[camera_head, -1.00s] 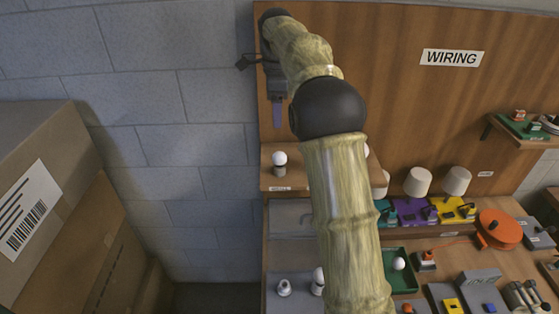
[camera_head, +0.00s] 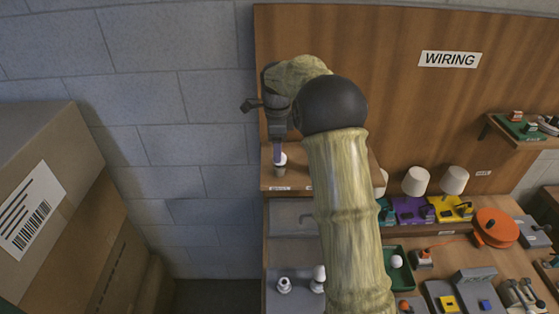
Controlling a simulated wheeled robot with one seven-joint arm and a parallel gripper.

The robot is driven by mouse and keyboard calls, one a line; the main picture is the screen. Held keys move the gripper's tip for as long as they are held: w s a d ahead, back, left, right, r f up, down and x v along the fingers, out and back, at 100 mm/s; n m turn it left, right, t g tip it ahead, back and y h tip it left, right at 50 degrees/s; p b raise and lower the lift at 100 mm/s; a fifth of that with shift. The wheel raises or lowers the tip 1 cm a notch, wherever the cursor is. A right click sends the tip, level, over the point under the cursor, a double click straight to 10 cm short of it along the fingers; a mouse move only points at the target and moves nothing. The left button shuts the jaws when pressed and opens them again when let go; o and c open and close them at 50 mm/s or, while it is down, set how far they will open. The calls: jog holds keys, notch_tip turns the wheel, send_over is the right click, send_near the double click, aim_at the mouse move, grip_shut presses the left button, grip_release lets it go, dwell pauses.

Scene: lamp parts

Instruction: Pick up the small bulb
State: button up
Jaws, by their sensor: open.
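A small white round bulb (camera_head: 283,159) sits upright in a grey-brown holder (camera_head: 280,171) on the wooden shelf at the left of the board. My gripper (camera_head: 278,154) points down over this bulb, its bluish fingers at the bulb's top and partly covering it. The gripper is open. Whether the fingers straddle the bulb or are in front of it cannot be told. Another white bulb (camera_head: 319,272) stands on the grey surface below, partly beside my arm. A further white round bulb (camera_head: 397,261) lies in a green tray (camera_head: 407,287).
The shelf (camera_head: 300,182) has a small label on its front edge. A socket-like metal part (camera_head: 284,285) stands on the lower surface. Lampshades (camera_head: 415,181), coloured bases and an orange reel (camera_head: 494,228) fill the right. Large cardboard boxes (camera_head: 45,200) stand at the left.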

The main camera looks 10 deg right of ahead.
jog(key=f+p, duration=0.2)
jog(key=f, duration=0.1)
jog(key=f+p, duration=0.1)
jog(key=shift+d+f, duration=0.15)
jog(key=shift+d, duration=0.2)
jog(key=shift+f, duration=0.45)
jog(key=c, duration=0.9)
